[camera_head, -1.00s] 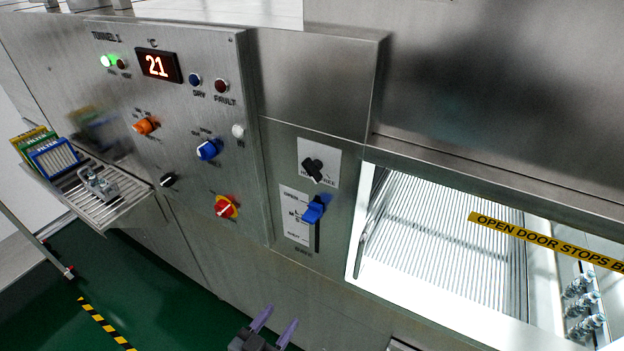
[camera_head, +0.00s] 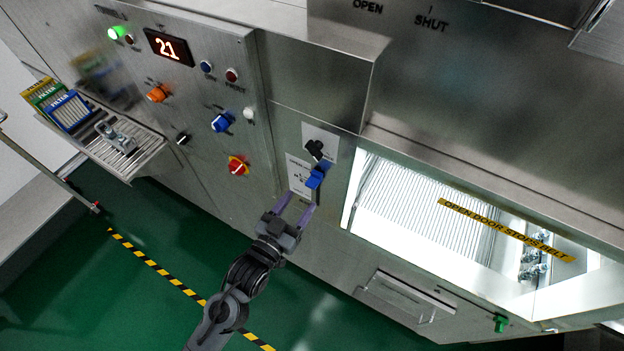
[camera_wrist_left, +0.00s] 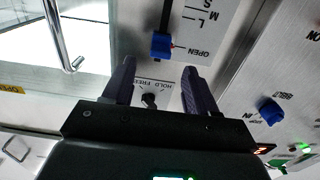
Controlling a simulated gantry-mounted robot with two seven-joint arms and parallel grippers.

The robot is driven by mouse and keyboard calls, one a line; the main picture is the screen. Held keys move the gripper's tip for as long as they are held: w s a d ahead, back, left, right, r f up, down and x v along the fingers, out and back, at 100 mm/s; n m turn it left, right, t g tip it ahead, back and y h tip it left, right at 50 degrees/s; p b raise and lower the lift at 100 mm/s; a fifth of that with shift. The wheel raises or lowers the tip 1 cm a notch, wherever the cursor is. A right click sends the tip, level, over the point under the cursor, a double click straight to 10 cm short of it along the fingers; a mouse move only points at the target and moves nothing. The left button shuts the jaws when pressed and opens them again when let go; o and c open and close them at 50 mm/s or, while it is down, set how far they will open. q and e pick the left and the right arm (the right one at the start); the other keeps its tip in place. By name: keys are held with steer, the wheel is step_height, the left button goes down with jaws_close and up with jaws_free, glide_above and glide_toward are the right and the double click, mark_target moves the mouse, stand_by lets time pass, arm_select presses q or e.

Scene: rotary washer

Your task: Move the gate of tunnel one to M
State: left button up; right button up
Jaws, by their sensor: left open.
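The blue gate handle (camera_head: 316,178) sits at the upper end of a vertical slot on the tunnel's front. It also shows in the left wrist view (camera_wrist_left: 161,45), beside the word OPEN, with the letters L and M further along the scale plate (camera_wrist_left: 200,30). Just above it in the head view is a black knob (camera_head: 314,148), labelled HOLD and FREE in the wrist view. My left gripper (camera_head: 296,203) is open and empty, its purple fingers pointing up at the panel just below the handle, apart from it. My right gripper is not in view.
Left of the slot is a control panel with a blue knob (camera_head: 221,122), an orange knob (camera_head: 157,94) and a red-yellow switch (camera_head: 238,166). Right is the lit tunnel opening with a yellow warning strip (camera_head: 505,228). A wire shelf (camera_head: 140,160) juts out at far left.

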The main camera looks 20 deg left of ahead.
mark_target(309, 187)
arm_select(q)
steer(key=w, duration=0.5)
steer(key=w+d, duration=0.1)
steer(key=w, duration=0.1)
steer(key=shift+w+p, duration=0.25)
steer(key=shift+p, duration=0.15)
jaws_close()
